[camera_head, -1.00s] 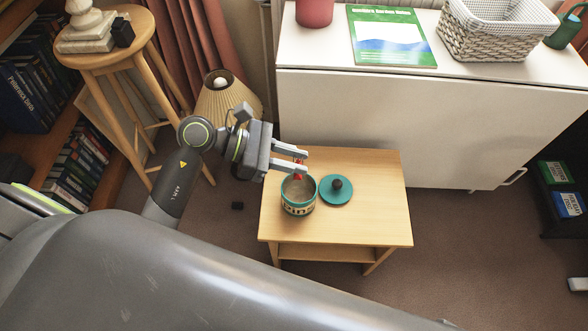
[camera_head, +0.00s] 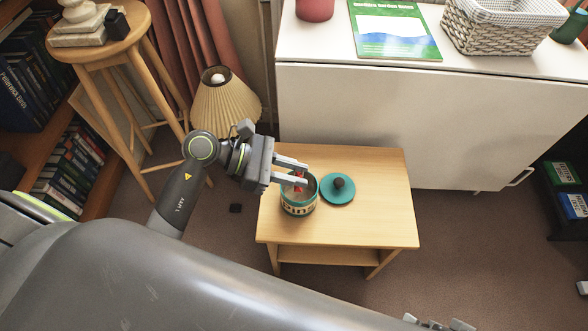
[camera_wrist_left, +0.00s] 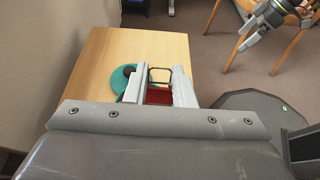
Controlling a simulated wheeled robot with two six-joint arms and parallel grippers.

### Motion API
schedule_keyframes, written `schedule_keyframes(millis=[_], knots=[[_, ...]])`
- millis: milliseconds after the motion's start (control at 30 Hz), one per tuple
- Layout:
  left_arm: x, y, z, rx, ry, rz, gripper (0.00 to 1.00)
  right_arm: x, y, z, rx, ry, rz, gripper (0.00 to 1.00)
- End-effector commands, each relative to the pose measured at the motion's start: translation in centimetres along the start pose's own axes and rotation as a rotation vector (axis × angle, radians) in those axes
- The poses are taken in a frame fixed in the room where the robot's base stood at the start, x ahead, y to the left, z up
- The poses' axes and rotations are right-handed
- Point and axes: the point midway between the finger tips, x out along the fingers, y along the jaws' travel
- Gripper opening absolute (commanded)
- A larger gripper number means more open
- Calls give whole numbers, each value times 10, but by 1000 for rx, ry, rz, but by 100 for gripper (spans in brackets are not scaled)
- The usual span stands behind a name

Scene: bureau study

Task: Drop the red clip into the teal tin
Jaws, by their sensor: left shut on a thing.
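The red clip (camera_head: 299,182) is between the fingers of my left gripper (camera_head: 304,175), which is shut on it. The clip is at the mouth of the teal tin (camera_head: 298,208), partly hidden by a finger; I cannot tell how far it is inside. The open tin stands upright on the small wooden table, and its teal lid (camera_head: 338,189) lies just right of it. In the left wrist view the clip's red body (camera_wrist_left: 158,96) and dark wire loops show between the fingers. My right gripper (camera_wrist_left: 246,42) shows at the top right there, its opening unclear.
The small wooden table (camera_head: 375,220) has free room right of the lid. A white cabinet (camera_head: 400,120) stands behind it, carrying a green book (camera_head: 395,48) and a wicker basket (camera_head: 485,40). A pleated lamp (camera_head: 225,108) and a wooden stool (camera_head: 140,25) stand to the left.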

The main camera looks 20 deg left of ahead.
Motion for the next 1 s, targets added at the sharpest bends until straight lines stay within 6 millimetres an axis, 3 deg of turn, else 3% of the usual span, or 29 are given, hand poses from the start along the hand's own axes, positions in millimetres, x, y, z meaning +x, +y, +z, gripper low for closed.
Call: schedule_keyframes(millis=[33,233,733,1000], knots=[[0,0,0,0,0,0,24,0,0,0,0,0,0,100],[0,0,0,0,0,0,48,0,0,0,0,0,0,100],[-3,0,0,0,3,0,48,0,0,0,0,0,1,100],[-32,0,-1,0,7,0,48,2,2,3,2,-15,8,100]])
